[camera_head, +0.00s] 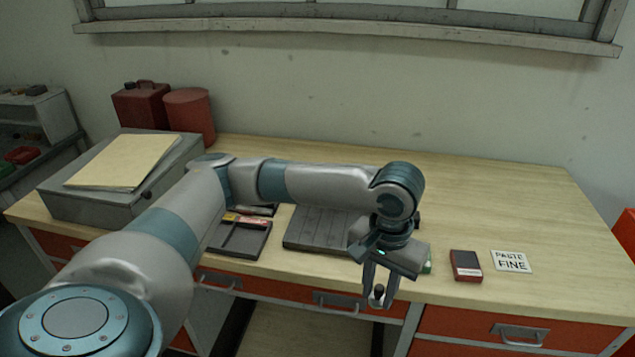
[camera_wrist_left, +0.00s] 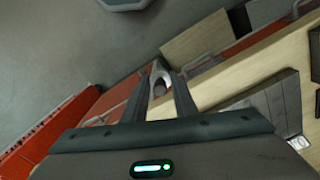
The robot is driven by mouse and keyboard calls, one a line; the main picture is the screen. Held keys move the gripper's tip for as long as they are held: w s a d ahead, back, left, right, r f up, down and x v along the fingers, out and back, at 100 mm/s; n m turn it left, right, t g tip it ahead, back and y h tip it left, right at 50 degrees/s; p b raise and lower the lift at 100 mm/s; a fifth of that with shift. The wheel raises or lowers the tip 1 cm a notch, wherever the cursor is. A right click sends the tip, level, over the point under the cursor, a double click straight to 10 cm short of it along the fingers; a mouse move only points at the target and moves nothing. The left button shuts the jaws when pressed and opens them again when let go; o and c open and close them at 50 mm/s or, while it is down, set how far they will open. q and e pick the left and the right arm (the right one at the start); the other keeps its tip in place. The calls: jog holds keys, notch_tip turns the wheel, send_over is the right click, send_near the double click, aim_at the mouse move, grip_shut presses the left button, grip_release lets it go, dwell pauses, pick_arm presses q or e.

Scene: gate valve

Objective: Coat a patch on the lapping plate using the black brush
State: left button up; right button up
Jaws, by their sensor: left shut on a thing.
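My left gripper (camera_head: 378,297) hangs in front of the table's front edge, right of the lapping plate, fingers pointing down. My right gripper is not in view.
A dark tray (camera_head: 238,243) with red and yellow items lies left of the plate. A dark red-edged box (camera_head: 466,265) and a "PASTE FINE" card (camera_head: 511,261) lie at right. A grey case (camera_head: 70,199) stands far left. The table's back right is clear.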

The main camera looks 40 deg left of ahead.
pick_arm(q)
jog(key=w+a+r+n+p, duration=0.2)
jog(key=w+a+n+p, duration=0.1)
jog(key=a, duration=0.5)
jog(key=w+a+r+n+p, duration=0.2)
jog(key=w+a+n+p, duration=0.1)
jog(key=a, duration=0.5)
jog(key=w+a+r+n+p, duration=0.2)
jog(key=w+a+n+p, duration=0.1)
jog(key=w+a+p, duration=0.2)
jog(key=a+p, duration=0.2)
jog(key=a, duration=0.2)
jog(key=shift+r, duration=0.25)
jog(key=shift+d+f, duration=0.1)
